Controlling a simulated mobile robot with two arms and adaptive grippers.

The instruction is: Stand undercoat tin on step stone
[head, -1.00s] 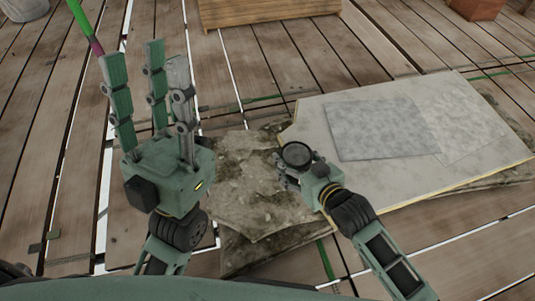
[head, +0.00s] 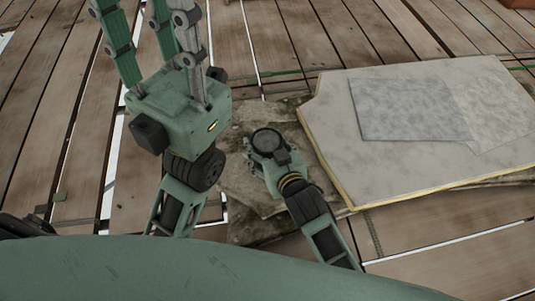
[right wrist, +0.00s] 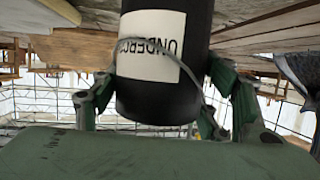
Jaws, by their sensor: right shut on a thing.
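The undercoat tin is a black cylinder with a white label, which shows upside down in the right wrist view (right wrist: 155,45). My right gripper (right wrist: 165,92) is shut around it. In the head view the dark round top of the tin (head: 267,141) shows within my right gripper (head: 262,156), over the rough brown stone and left of the pale slab (head: 330,135). A grey square (head: 408,108) lies on the slab. I cannot tell which of these is the step stone. My left gripper (head: 160,30) is raised, empty and open, its fingertips partly cut off by the top edge.
The rough brown stone (head: 240,185) lies under and left of the pale slab, partly hidden by my right arm. Plank flooring (head: 300,40) with open gaps surrounds them. The slab's upper face is clear except for the grey square and a paler patch beside it.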

